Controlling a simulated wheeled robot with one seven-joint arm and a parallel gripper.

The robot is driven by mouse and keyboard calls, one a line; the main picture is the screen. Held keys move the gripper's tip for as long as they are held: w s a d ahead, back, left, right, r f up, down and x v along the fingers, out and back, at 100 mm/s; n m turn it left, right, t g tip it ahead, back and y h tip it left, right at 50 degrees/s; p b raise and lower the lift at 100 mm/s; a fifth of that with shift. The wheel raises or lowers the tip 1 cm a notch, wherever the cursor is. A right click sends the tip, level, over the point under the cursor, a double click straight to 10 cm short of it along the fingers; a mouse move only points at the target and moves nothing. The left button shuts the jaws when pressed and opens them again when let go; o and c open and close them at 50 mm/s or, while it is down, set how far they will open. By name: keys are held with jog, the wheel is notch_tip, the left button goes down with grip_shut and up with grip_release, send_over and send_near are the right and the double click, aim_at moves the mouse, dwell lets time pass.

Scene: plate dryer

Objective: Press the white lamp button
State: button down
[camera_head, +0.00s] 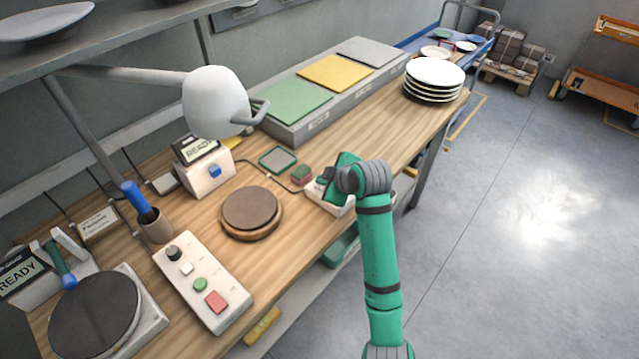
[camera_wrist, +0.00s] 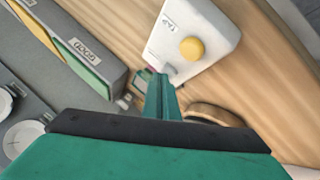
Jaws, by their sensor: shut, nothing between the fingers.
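A white control panel (camera_head: 208,293) lies at the front left of the wooden bench in the head view. It carries a black knob (camera_head: 173,253), a small white button (camera_head: 186,269), a green button (camera_head: 200,285) and a red button (camera_head: 216,301). The white lamp head (camera_head: 214,102) hangs on its arm above the bench. My gripper (camera_wrist: 162,85) is shut and empty in the wrist view. In the head view it is partly hidden by my wrist, over a white tray (camera_head: 328,199), well to the right of the panel. The white button does not show in the wrist view.
A brown round disc (camera_head: 250,207) lies between the panel and my arm. A blue-handled tool stands in a cup (camera_head: 155,226) beside the panel. In the wrist view, a white box (camera_wrist: 218,45) has a yellow button (camera_wrist: 192,48). A plate stack (camera_head: 434,77) stands far right.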

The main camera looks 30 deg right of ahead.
aim_at(322, 187)
jog(key=shift+w, duration=0.15)
jog(key=shift+r, duration=0.3)
jog(key=shift+a+r, duration=0.2)
jog(key=shift+r, duration=0.1)
jog(key=shift+d+r, duration=0.1)
jog(key=shift+r, duration=0.65)
notch_tip(322, 187, up, 5)
jog(key=shift+f, duration=0.2)
dwell(0.3)
